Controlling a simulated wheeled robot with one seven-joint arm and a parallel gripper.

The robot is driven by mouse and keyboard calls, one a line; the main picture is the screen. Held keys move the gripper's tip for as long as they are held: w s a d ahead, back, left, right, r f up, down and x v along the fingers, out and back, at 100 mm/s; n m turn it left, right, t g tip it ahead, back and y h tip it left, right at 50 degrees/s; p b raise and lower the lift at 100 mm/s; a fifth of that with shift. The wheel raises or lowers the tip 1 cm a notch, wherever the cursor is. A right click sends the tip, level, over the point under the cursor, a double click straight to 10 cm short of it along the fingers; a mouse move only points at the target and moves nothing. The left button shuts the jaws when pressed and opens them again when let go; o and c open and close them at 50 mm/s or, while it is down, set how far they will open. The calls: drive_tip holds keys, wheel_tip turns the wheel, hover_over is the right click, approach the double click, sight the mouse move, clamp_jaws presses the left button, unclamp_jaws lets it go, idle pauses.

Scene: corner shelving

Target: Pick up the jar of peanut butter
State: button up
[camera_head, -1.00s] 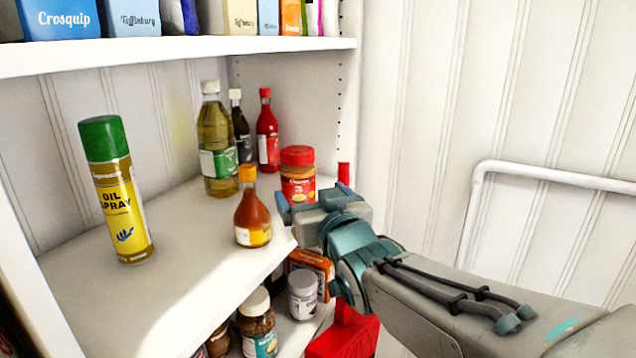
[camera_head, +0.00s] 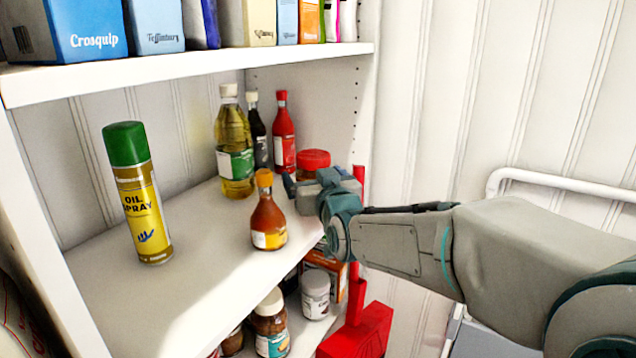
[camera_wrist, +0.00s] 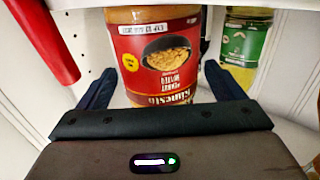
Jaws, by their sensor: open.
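The jar of peanut butter (camera_head: 314,160) stands on the middle shelf near its right end, with a red lid; my gripper hides most of its body in the head view. In the wrist view the jar (camera_wrist: 155,58) shows a red label, upside down, between the two fingers. My gripper (camera_head: 305,186) reaches in from the right, in front of the jar. In the wrist view my gripper (camera_wrist: 160,92) is open, with one dark finger on each side of the jar. I cannot tell whether the fingers touch it.
An orange-capped sauce bottle (camera_head: 268,215) stands just left of my gripper. An oil bottle (camera_head: 234,150), a dark bottle (camera_head: 257,135) and a red bottle (camera_head: 283,135) stand behind. An oil spray can (camera_head: 140,200) is at left. The upper shelf (camera_head: 200,67) holds boxes.

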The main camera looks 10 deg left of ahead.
drive_tip(key=shift+w+a, duration=0.15)
drive_tip(key=shift+w, duration=0.2)
drive_tip(key=c, duration=1.4)
drive_tip(key=shift+r, duration=0.1)
drive_tip(key=shift+c, duration=0.6)
